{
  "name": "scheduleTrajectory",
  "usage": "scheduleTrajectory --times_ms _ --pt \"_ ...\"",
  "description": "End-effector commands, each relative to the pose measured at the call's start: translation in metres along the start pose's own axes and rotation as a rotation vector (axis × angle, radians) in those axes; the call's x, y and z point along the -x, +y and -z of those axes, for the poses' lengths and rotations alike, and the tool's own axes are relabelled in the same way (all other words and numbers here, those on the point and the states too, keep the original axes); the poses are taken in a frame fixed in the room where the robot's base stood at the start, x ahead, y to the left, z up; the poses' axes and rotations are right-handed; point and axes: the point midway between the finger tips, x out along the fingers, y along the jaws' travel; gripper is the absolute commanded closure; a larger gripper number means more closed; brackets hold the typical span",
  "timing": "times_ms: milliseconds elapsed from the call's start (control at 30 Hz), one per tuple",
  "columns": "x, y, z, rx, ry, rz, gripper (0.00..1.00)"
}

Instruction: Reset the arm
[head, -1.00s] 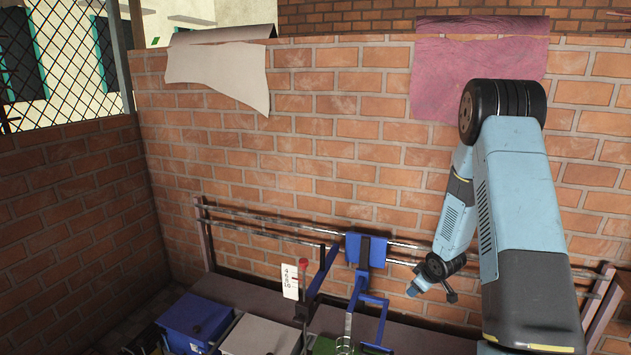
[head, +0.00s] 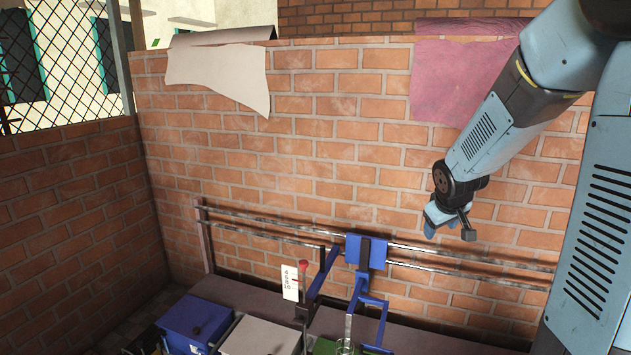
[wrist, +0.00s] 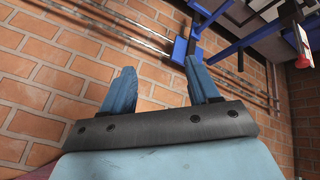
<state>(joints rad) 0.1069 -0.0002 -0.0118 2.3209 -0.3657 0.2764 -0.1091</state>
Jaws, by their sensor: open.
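My gripper (head: 440,217) is in front of the brick wall in the head view, up and to the right of the blue rail-mounted frame. In the wrist view my gripper (wrist: 162,88) shows two blue fingers set wide apart. Nothing is between them, only brick wall behind. The gripper touches nothing that I can see.
A blue frame (head: 366,251) hangs on metal rails (head: 455,254) along the brick wall (head: 330,150). A lever with a red knob (head: 303,266) stands left of it. A blue box (head: 197,322) sits lower left. Cloths drape over the wall top. The space before the wall's middle is clear.

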Motion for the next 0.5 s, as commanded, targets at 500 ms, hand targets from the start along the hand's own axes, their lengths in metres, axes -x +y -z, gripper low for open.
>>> scheduleTrajectory --times_ms 500 --pt "0.144 -0.033 -0.051 -0.196 -0.013 0.034 0.40"
